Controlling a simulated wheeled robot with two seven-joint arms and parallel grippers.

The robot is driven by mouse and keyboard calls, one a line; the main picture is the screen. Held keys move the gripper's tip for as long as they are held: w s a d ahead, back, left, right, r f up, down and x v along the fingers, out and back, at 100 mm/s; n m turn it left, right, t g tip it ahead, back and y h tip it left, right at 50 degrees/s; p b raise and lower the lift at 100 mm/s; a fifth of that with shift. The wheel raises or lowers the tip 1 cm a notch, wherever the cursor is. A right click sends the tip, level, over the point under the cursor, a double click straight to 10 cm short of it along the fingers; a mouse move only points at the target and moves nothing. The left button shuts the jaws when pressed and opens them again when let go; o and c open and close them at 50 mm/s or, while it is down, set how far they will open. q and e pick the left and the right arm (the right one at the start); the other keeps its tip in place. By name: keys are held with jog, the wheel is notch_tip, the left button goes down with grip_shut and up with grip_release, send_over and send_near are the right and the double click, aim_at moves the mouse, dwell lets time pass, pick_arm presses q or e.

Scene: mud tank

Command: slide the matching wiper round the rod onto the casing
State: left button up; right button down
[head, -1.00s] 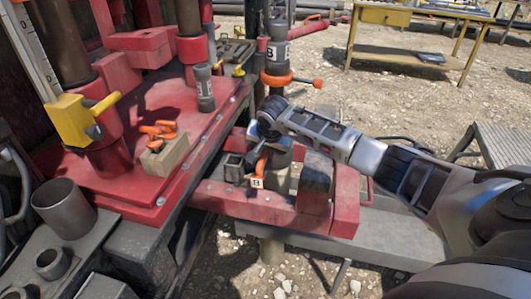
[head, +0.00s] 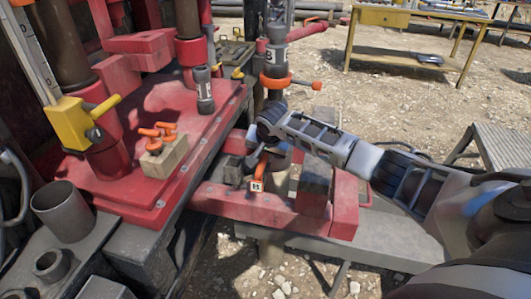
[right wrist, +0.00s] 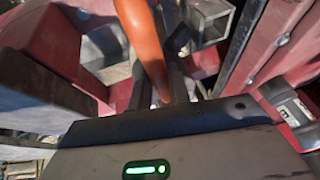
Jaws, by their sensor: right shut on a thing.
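The rod (head: 275,58) stands upright right of the red deck, with a white B label. An orange ring (head: 275,82) with a side handle is around it, above my right gripper. My right gripper (head: 262,156) is low in front of the rod's lower end, shut on an orange part with a white B tag (head: 257,186), which I take as the wiper. In the right wrist view the orange part (right wrist: 146,42) runs up from between the fingers. The casing is largely hidden behind my gripper and arm, and I cannot tell whether the orange part touches it. My left gripper is out of view.
Red beams (head: 245,207) frame the work spot. On the red deck stand a wooden block (head: 163,160) with orange-handled pieces and a dark labelled cylinder (head: 204,92). A yellow-handled lever (head: 75,120) is at left. A yellow table (head: 400,50) stands far back on open gravel.

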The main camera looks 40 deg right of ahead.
jog(key=c, duration=1.2)
grip_release()
jog(key=shift+c, duration=0.2)
jog(key=shift+f, duration=0.1)
jog(key=p+v, duration=0.1)
jog(key=v, duration=1.5)
jog(key=shift+w, duration=0.1)
